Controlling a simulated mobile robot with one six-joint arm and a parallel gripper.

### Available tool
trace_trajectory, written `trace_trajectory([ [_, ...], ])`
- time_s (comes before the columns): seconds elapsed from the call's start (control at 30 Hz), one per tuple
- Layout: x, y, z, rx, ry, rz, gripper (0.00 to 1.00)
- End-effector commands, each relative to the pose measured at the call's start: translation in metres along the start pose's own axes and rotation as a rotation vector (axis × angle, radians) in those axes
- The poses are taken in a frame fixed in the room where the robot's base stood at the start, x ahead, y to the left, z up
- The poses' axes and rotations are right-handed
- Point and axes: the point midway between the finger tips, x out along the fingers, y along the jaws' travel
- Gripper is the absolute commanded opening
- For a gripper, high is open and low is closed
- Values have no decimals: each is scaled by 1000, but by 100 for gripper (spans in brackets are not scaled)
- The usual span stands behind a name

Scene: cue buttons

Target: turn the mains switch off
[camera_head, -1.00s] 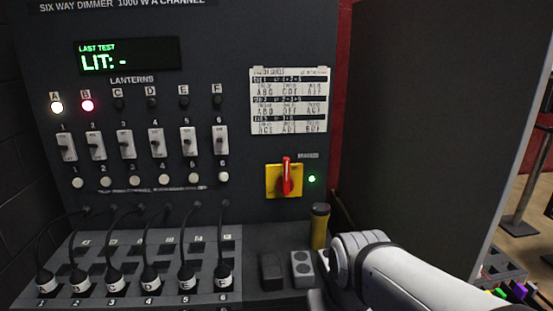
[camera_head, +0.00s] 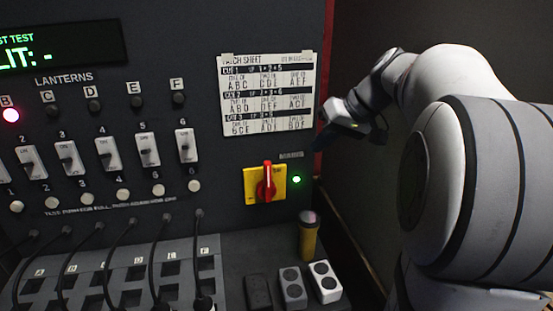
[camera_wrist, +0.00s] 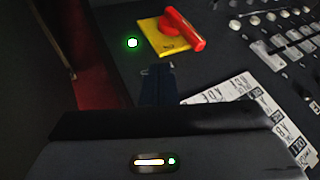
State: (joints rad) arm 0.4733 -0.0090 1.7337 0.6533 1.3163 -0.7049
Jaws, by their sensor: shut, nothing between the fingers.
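The mains switch is a red rotary handle (camera_head: 267,182) on a yellow plate (camera_head: 250,184), low on the dark dimmer panel. Its handle stands upright in the head view. A green lamp (camera_head: 296,180) glows just right of it. In the wrist view the red handle (camera_wrist: 186,28) and yellow plate (camera_wrist: 158,42) lie beyond my fingertips, with the green lamp (camera_wrist: 132,43) to the left. My gripper (camera_head: 322,143) is up and right of the switch, beside the patch sheet, apart from the handle. In the wrist view its fingers (camera_wrist: 157,70) are together and empty.
A patch sheet (camera_head: 267,95) is fixed above the switch. Lantern switches (camera_head: 107,153) and plugged cables fill the panel's left. A yellow cylinder (camera_head: 308,236) and small blocks (camera_head: 324,281) stand on the ledge below. A dark side wall (camera_head: 365,35) is at right.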

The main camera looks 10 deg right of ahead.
Motion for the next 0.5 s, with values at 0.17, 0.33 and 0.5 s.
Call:
trace_trajectory([
  [0.17, 42, -5, 0, -5, -8, -6, 0],
  [0.33, 78, -6, 0, -9, -10, -6, 0],
  [0.5, 88, -31, 0, -13, -8, -6, 0],
])
